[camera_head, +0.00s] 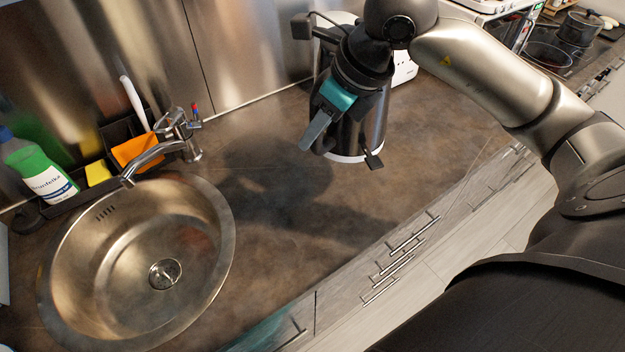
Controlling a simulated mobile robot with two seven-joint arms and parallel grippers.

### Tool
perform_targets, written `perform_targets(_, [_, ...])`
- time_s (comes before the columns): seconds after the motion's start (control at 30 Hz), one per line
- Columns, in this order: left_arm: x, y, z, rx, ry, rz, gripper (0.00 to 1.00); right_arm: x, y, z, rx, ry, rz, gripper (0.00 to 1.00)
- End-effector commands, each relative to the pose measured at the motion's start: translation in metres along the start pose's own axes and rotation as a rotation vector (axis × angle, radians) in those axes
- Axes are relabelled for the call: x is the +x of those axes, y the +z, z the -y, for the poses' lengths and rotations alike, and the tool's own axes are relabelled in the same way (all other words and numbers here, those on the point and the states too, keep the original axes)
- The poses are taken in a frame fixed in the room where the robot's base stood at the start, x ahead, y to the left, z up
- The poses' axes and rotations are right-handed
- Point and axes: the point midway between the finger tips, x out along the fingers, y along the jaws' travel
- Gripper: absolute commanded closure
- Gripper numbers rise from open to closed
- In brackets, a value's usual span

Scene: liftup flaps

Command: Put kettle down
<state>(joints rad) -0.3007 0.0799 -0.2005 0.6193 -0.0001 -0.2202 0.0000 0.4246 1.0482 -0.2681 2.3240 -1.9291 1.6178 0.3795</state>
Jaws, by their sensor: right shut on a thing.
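The kettle (366,128) is a dark, shiny cylinder with a pale rim at its lower end, in the upper middle of the head view. My right gripper (343,146) reaches over it from above, with a grey finger and teal part on its left side. The gripper is shut on the kettle, but the exact grip is partly hidden by the hand. The kettle looks held above the brown worktop (290,195), with a dark shadow to its lower left. My left gripper is not in view.
A round metal sink (210,235) with a tap (160,150) lies at left. A white appliance (403,68) is behind the kettle. The worktop between sink and drawer fronts is clear.

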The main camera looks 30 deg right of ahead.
Motion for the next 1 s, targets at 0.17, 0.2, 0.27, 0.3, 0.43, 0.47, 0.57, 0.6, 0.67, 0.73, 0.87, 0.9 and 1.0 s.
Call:
perform_targets(0.17, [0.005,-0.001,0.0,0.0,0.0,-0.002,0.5,0.035,-0.018,0.002,-0.002,0.0,-0.003,1.0])
perform_targets(0.2, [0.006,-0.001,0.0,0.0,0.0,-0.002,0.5,0.044,-0.021,0.002,-0.002,0.002,-0.003,1.0])
perform_targets(0.27, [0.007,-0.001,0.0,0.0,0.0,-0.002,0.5,0.057,-0.027,0.003,-0.001,0.002,-0.002,1.0])
perform_targets(0.3, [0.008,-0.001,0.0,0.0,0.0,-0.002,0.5,0.066,-0.032,0.003,-0.002,0.002,-0.002,1.0])
perform_targets(0.43, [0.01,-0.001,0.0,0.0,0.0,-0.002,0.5,0.093,-0.043,0.004,-0.003,0.001,0.0,1.0])
perform_targets(0.47, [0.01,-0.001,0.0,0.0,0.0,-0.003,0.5,0.099,-0.046,0.005,-0.002,0.001,0.0,1.0])
perform_targets(0.57, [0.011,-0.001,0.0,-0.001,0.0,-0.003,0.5,0.112,-0.052,0.006,-0.005,-0.001,0.001,1.0])
perform_targets(0.6, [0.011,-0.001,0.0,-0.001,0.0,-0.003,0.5,0.116,-0.053,0.006,-0.004,-0.001,0.002,1.0])
perform_targets(0.67, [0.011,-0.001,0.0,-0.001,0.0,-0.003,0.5,0.12,-0.054,0.006,-0.005,-0.001,0.004,1.0])
perform_targets(0.73, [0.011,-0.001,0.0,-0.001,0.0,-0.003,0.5,0.122,-0.056,0.006,-0.005,-0.001,0.004,1.0])
perform_targets(0.87, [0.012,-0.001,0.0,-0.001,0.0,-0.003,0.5,0.131,-0.06,0.007,-0.005,-0.001,0.002,1.0])
perform_targets(0.9, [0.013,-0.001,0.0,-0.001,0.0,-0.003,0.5,0.136,-0.063,0.007,-0.005,-0.001,0.001,1.0])
perform_targets(1.0, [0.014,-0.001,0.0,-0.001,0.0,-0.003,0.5,0.15,-0.069,0.008,-0.003,0.0,0.002,1.0])
